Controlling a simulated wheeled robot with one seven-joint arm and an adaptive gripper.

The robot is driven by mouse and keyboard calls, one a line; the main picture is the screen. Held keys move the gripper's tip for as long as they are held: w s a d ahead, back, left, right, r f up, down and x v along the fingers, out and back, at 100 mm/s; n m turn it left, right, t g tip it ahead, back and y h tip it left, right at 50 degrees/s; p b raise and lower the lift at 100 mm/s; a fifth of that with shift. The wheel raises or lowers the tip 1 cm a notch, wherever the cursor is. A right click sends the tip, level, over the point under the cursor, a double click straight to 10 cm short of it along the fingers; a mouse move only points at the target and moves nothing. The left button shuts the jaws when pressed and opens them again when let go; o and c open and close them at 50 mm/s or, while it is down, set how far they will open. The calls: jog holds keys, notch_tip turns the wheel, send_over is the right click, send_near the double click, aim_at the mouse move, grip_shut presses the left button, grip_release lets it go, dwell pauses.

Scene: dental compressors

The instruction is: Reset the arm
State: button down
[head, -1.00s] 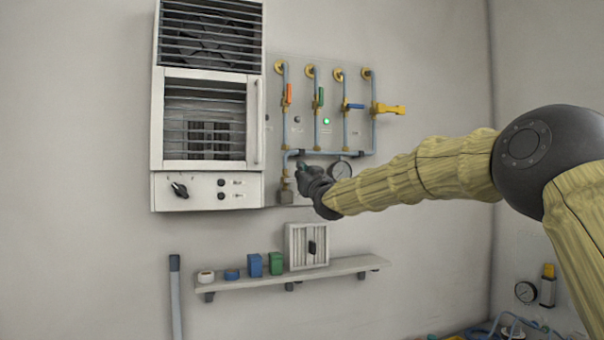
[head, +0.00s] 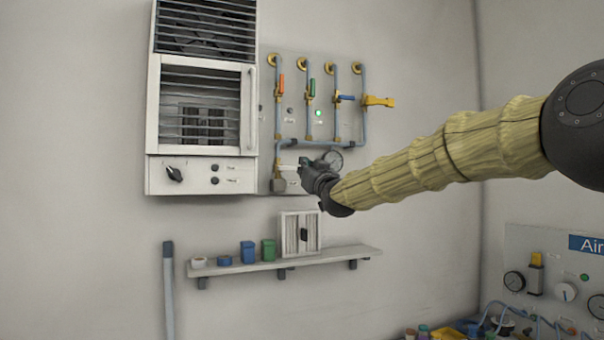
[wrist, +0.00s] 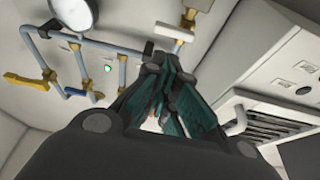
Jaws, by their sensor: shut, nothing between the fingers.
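My arm reaches in from the right in the head view. My gripper (head: 304,166) is at its end, in front of the lower part of the wall panel (head: 349,115) and just left of the round gauge (head: 332,160). In the wrist view my gripper (wrist: 155,68) points up toward the pipes, its fingers together with nothing held. Whether the fingertips touch the pipework cannot be told.
Valves with red (head: 281,84), green (head: 312,87), blue (head: 346,98) and yellow (head: 378,101) handles are on the panel. A louvered wall unit (head: 150,168) hangs left. A shelf (head: 335,256) with small containers is below. Hoses and gauges (head: 514,281) stand lower right.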

jog(key=shift+v, duration=0.8)
